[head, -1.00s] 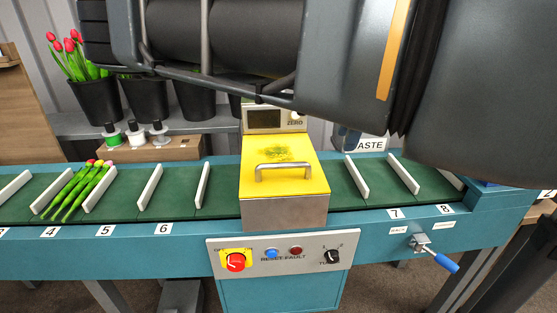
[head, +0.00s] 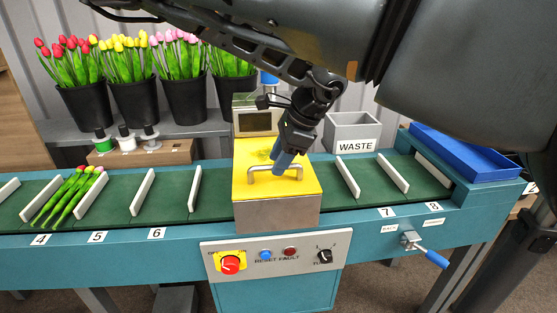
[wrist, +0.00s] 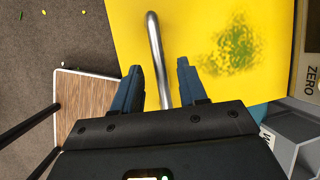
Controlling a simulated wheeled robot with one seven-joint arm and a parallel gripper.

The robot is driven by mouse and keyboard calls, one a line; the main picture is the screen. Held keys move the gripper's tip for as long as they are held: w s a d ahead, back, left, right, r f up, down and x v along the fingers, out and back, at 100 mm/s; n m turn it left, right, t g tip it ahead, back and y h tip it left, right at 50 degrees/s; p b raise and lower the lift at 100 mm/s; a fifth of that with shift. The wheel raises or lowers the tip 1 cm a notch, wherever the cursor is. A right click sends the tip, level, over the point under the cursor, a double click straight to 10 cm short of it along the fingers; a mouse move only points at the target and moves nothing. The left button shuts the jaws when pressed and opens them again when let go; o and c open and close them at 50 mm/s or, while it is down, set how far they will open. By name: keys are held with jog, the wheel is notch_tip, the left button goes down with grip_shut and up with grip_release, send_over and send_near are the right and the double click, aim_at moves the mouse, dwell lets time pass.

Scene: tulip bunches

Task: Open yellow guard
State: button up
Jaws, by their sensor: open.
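The yellow guard (head: 250,187) is a box-like cover with a yellow top over the conveyor, and it lies closed. A metal bar handle (head: 262,174) stands on its top, and a green-yellow smudge lies behind the handle. My gripper (head: 282,165) is at the right part of the handle, seen from above.
A control panel (head: 277,257) with a red stop button sits below the guard. A grey WASTE bin (head: 352,130) and a blue tray (head: 465,152) are at right. Tulips (head: 68,195) lie on the green belt at left. A scale display (head: 258,122) stands behind the guard.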

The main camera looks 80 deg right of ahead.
jog(key=shift+w+f, duration=0.15)
jog(key=shift+f, duration=0.15)
grip_shut()
dwell(0.6)
